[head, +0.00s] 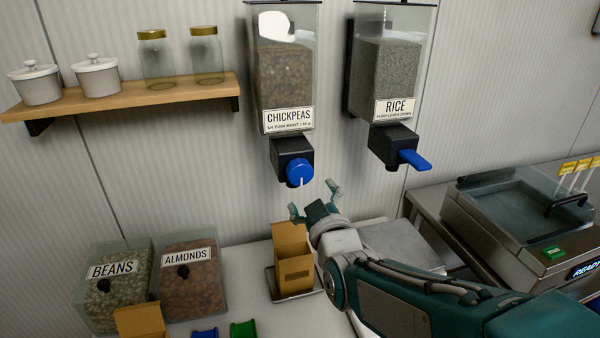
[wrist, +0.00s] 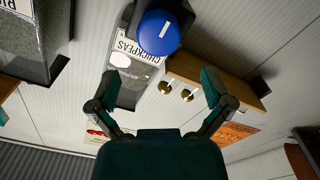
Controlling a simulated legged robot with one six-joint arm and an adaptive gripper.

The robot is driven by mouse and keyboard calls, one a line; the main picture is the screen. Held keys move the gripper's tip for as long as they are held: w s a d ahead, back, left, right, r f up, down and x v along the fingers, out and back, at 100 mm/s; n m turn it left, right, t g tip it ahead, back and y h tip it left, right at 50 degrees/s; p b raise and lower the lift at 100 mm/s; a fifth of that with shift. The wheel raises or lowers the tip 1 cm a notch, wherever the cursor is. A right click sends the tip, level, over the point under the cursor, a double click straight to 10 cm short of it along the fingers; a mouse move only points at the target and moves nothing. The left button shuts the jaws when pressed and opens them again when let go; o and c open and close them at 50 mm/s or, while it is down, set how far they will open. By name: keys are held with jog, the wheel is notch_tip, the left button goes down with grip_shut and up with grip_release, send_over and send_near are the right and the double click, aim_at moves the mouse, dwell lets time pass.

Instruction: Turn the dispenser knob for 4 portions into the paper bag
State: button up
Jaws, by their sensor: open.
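The chickpeas dispenser (head: 285,85) hangs on the wall, with a round blue knob (head: 299,172) on its black outlet. The knob has a white mark pointing down in the head view. In the wrist view the knob (wrist: 159,33) shows beyond my fingertips, toward the top. My gripper (head: 315,197) is open and empty, below and slightly right of the knob, apart from it. Its spread fingers also show in the wrist view (wrist: 160,82). The open brown paper bag (head: 293,262) stands upright on a tray below the outlet. Its inside is not visible.
A rice dispenser (head: 385,75) with a blue lever (head: 414,160) hangs to the right. A wooden shelf (head: 130,98) with jars and pots is at left. Bins of beans (head: 115,290) and almonds (head: 190,285) stand on the counter. A steel machine (head: 520,225) stands at right.

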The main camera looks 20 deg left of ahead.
aim_at(301, 176)
jog(key=x, duration=0.8)
jog(key=shift+w+a, duration=0.1)
jog(key=c, duration=1)
